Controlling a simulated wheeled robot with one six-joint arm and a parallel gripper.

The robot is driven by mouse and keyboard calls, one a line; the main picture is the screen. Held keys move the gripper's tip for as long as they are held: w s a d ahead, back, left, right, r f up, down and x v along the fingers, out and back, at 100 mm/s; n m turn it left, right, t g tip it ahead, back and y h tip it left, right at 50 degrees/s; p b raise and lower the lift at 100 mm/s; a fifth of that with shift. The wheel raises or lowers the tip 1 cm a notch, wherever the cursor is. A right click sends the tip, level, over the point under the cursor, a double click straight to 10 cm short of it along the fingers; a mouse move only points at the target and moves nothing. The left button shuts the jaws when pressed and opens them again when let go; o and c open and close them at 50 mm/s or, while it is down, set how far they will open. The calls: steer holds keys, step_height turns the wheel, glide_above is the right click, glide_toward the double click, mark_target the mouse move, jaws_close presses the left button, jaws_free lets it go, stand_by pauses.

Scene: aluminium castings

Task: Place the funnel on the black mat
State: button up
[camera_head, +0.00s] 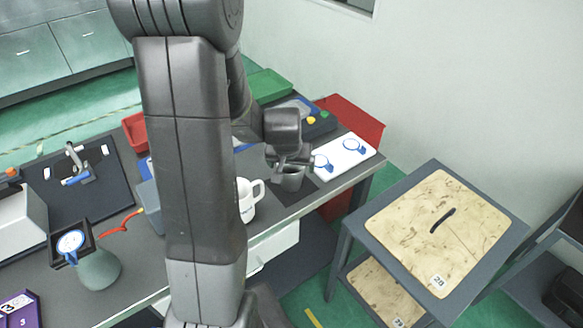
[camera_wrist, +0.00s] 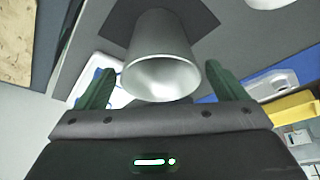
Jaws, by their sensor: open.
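The grey funnel (camera_wrist: 160,45) stands between the two spread fingers of my gripper (camera_wrist: 160,88) in the wrist view, its wide round mouth toward the camera. There is a gap between it and each finger. In the head view the funnel (camera_head: 291,181) shows just below my gripper (camera_head: 293,163), which partly hides its top. The black mat (camera_head: 271,197) lies under the funnel, near the table's right edge. The mat (camera_wrist: 200,17) also shows behind the funnel in the wrist view. The funnel appears upright on it.
A white mug (camera_head: 247,205) stands left of the mat. A white board with blue-handled pieces (camera_head: 345,162) lies to its right. A red bin (camera_head: 352,121) is behind. A wooden-topped stand (camera_head: 440,225) is at the right. My arm hides the table's middle.

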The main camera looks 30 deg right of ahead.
steer(key=v, duration=0.9)
